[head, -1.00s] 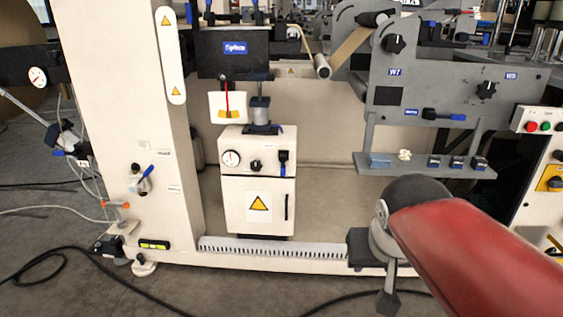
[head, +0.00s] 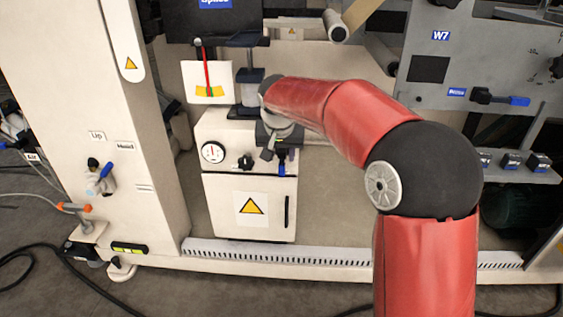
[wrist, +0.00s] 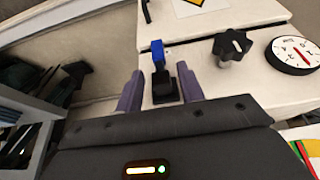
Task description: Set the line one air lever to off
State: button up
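A small lever with a blue handle and black body (head: 282,165) is on the front of the white cabinet (head: 222,190), near its upper right. The handle hangs down in the head view. In the wrist view the blue handle (wrist: 158,54) points up the picture. My gripper (wrist: 159,88) is open, with one purple finger on each side of the lever's black body. I cannot tell whether either finger touches it. In the head view my gripper (head: 270,143) is at the cabinet's upper right corner, partly hidden by my arm. No readable label shows on this lever.
A round gauge (head: 212,152) and a black knob (head: 245,162) sit left of the lever. Another blue lever (head: 104,170) is on the white column. A blue-ended lever (head: 505,99) is on the grey panel at right. A slotted rail (head: 300,250) runs along the floor.

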aim_at(282, 162)
jog(key=x, duration=0.5)
jog(key=shift+f, duration=0.4)
grip_shut()
